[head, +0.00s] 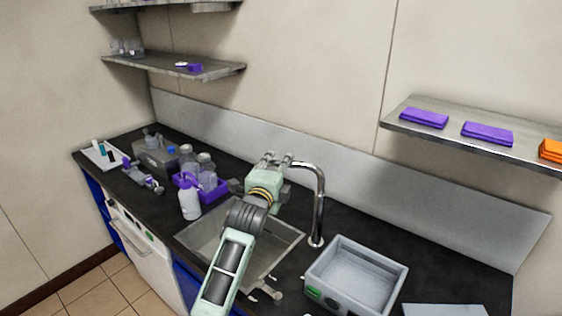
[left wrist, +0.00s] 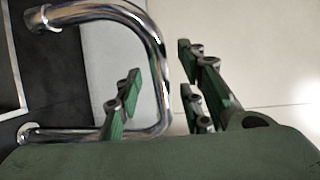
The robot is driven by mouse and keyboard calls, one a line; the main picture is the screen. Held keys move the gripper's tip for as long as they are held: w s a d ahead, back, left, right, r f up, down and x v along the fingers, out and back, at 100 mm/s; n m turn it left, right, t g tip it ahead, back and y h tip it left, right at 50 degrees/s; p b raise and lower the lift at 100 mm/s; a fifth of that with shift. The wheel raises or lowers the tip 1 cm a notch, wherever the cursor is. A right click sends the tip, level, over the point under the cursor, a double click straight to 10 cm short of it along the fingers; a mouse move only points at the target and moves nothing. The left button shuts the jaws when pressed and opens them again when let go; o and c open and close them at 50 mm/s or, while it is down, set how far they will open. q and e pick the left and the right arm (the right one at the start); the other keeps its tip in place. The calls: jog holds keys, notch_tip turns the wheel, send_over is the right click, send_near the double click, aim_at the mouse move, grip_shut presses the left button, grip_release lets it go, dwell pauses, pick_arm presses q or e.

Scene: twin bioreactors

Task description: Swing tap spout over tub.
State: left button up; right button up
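The chrome tap spout (head: 319,205) rises beside the sink and curves over at the top, where my left gripper (head: 279,160) hides part of it. The left wrist view shows its bent pipe (left wrist: 158,55) between the fingers of my left gripper (left wrist: 160,88), which are apart on either side of it. I cannot tell whether a finger touches the pipe. The grey tub (head: 333,292), with a green mark on its front, stands on the counter right of the tap. The spout is not over the tub. My right gripper is not in view.
The sink (head: 200,237) lies under my left arm. A purple rack (head: 213,193) with bottles and a white bottle (head: 190,204) stand left of it. A shelf (head: 450,128) with folded cloths (head: 487,133) hangs at right. The wall is close behind the tap.

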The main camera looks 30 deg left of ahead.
pick_arm(q)
jog(key=shift+x, duration=1.2)
grip_shut()
jog(key=shift+f, duration=0.1)
